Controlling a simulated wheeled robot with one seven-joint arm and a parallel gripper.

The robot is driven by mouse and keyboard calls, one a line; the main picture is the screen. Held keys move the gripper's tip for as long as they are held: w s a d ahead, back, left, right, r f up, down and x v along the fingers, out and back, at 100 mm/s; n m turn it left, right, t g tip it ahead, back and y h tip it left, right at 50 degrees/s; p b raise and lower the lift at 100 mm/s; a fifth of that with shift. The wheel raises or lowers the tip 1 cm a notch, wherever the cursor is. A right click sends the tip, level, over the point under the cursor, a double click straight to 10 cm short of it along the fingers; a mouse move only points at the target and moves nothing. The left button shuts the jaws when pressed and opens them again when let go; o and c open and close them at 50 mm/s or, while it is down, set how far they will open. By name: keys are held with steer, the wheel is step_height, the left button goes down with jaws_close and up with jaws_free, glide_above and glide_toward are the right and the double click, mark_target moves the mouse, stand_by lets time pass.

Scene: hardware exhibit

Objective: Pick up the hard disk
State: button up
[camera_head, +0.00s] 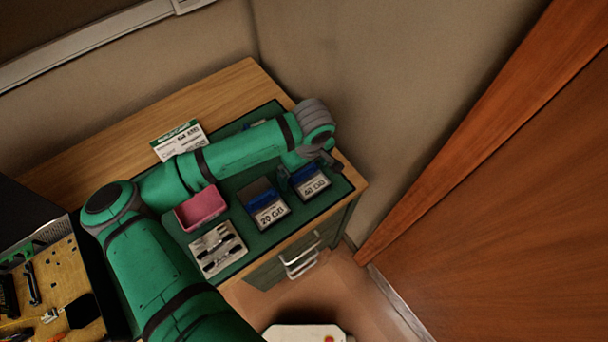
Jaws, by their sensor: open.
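Two dark-and-blue items with white capacity labels, which look like hard disks, stand on the green mat (247,240). One reads 20 GB (266,204). The other, to its right, seems to read 40 GB (311,186). My gripper (307,171) is open, at the far side of the right-hand disk, with its dark fingers close over its top edge. I cannot tell whether they touch it. Another bluish item (254,125) is mostly hidden behind my arm.
A pink open box (201,207) and a pale tray with small tools (217,249) lie left of the disks. A printed card (179,141) stands behind my arm. The wooden cabinet (214,98) meets a wall at the back. A tool-filled case (56,279) is far left.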

steer(key=c, duration=0.9)
steer(key=shift+r, duration=0.15)
